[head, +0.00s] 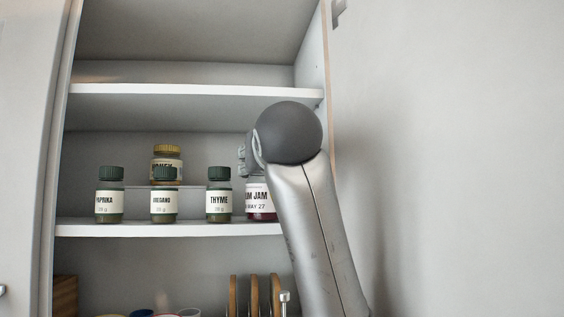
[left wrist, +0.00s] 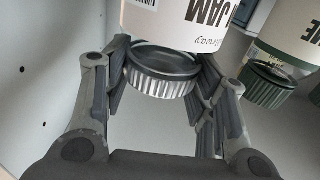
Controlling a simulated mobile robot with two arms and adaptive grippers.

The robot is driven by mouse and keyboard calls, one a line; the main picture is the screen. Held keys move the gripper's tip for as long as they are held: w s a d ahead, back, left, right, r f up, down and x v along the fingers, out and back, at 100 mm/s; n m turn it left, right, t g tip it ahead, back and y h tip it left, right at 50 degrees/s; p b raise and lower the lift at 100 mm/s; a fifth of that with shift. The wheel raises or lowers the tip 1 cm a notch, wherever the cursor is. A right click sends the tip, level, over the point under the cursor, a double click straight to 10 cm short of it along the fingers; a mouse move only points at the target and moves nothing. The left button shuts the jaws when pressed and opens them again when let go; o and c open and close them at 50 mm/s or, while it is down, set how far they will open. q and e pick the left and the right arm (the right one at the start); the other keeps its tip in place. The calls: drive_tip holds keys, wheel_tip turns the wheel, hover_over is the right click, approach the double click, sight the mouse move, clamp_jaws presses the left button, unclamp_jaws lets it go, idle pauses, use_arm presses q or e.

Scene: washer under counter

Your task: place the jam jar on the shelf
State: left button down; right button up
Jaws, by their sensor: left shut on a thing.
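The jam jar (head: 260,201), with a white "JAM" label and dark red contents, stands upright at the right end of the cabinet's middle shelf (head: 180,229). Its base is level with the jars beside it; I cannot tell whether it touches the board. In the left wrist view the jam jar (left wrist: 180,25) appears upside down, its grey ribbed lid between the fingers. My left gripper (left wrist: 162,78) is shut on it at the lid. In the head view the left gripper (head: 243,160) is mostly hidden behind my wrist. My right gripper is not in view.
Paprika (head: 109,197), oregano (head: 164,197) and thyme (head: 219,197) jars stand in a row left of the jam jar. A honey jar (head: 167,163) stands behind. The upper shelf (head: 190,92) is above, and the cabinet's right wall is close to the jam jar.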

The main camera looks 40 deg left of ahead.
use_arm(q)
drive_tip(key=c, duration=0.7)
unclamp_jaws()
drive_tip(key=shift+o, duration=0.6)
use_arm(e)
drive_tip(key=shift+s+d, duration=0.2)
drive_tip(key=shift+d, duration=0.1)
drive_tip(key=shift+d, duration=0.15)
use_arm(q)
drive_tip(key=shift+r, duration=0.1)
drive_tip(key=shift+s+d, duration=0.15)
drive_tip(key=shift+d, duration=0.05)
drive_tip(key=b+v, duration=0.5)
drive_tip(key=v, duration=0.6)
drive_tip(key=shift+s+d, duration=0.2)
drive_tip(key=shift+s, duration=0.05)
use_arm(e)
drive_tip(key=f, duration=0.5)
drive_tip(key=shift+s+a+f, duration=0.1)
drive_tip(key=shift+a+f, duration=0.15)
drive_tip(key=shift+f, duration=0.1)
